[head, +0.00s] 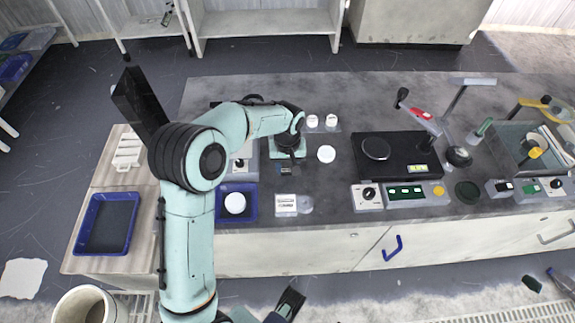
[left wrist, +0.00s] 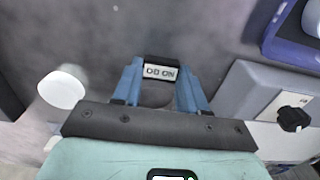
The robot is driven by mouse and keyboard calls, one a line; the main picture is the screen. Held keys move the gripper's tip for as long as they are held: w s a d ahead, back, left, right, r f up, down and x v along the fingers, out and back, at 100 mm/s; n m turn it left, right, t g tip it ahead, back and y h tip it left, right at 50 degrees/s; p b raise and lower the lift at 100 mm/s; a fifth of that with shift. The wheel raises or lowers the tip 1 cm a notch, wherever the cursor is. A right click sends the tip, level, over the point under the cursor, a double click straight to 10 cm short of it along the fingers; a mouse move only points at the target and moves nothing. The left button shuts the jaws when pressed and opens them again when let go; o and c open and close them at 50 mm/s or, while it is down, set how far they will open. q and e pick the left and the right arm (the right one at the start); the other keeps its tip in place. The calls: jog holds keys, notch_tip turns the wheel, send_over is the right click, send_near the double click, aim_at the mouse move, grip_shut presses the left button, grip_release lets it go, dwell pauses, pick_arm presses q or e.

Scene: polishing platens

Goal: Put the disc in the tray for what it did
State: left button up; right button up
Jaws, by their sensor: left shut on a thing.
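My left gripper (head: 286,170) is over the middle of the bench. In the left wrist view its blue fingers (left wrist: 160,88) are shut on a small black block with a white lettered face (left wrist: 160,72). A dark round shape shows between the fingers there; I cannot tell what it is. Another white disc (head: 235,203) lies in a blue tray (head: 224,216). A second blue tray (head: 107,222) at the left looks empty. My right gripper (head: 290,303) shows at the bottom edge, its jaws unclear.
A grey knobbed box (left wrist: 270,100) stands beside the gripper. A white label card (head: 286,205) lies near the front edge. Two white round pieces (head: 321,121) sit behind. A black polishing machine (head: 398,156) and a glass-sided basin (head: 510,150) are at the right.

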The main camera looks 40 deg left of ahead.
aim_at(287, 169)
pick_arm(q)
jog(key=shift+f, duration=0.15)
jog(key=o, duration=1.2)
notch_tip(287, 169, up, 12)
jog(key=shift+r+p, duration=0.2)
jog(key=shift+p, duration=0.8)
